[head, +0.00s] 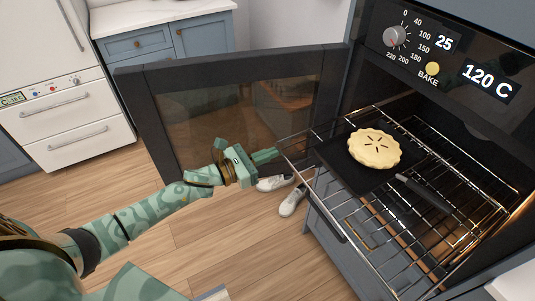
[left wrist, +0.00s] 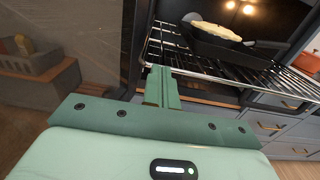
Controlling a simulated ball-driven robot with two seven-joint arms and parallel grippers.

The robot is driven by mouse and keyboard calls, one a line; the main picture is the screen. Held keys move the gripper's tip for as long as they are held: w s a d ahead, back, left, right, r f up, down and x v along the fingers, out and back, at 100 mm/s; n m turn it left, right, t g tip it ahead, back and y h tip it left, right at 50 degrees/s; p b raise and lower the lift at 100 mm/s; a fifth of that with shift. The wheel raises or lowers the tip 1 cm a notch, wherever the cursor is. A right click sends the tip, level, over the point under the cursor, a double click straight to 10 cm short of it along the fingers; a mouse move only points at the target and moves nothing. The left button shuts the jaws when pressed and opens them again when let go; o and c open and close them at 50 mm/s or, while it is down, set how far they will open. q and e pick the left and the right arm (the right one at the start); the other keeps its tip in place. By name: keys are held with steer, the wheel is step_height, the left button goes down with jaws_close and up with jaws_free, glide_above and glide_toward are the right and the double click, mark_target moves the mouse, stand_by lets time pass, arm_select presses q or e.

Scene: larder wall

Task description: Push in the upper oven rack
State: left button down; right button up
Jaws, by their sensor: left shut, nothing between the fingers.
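The upper oven rack (head: 376,262) is a wire rack drawn out of the oven's opening. A dark pan (head: 345,170) lies on it with a pale round pie (head: 374,148) in the pan. My left gripper (head: 276,154), green, is shut and empty at the rack's front left corner. In the left wrist view, the shut fingers (left wrist: 160,76) point at the front rail of the rack (left wrist: 220,76). I cannot tell whether they touch it. The pan (left wrist: 225,45) shows beyond the rail. My right gripper is not in view.
The oven door (head: 150,115) stands open to the left, behind my left gripper. The control panel (head: 440,55) reads 25 and 120 C. White shoes (head: 290,201) stand on the floor below the rack. A white fridge (head: 65,110) is at the far left.

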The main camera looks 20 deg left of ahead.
arm_select(q)
steer(key=b, duration=0.7)
glide_toward(335, 125)
steer(key=shift+w+d+f, duration=0.25)
steer(key=shift+w+d, duration=0.3)
steer(key=shift+w, duration=0.05)
steer(key=shift+w+d+f, duration=0.3)
steer(key=shift+w+d, duration=0.25)
steer(key=shift+w, duration=0.1)
steer(key=b+x, duration=0.1)
steer(key=x, duration=0.4)
steer(key=shift+w+d+r+b, duration=0.15)
steer(key=shift+w+b, duration=0.05)
steer(key=shift+b, duration=0.1)
steer(key=shift+x, duration=0.75)
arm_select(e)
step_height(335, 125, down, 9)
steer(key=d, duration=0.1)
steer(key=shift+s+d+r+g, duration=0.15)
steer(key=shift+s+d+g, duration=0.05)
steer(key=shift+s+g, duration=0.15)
arm_select(q)
steer(key=shift+r, duration=0.1)
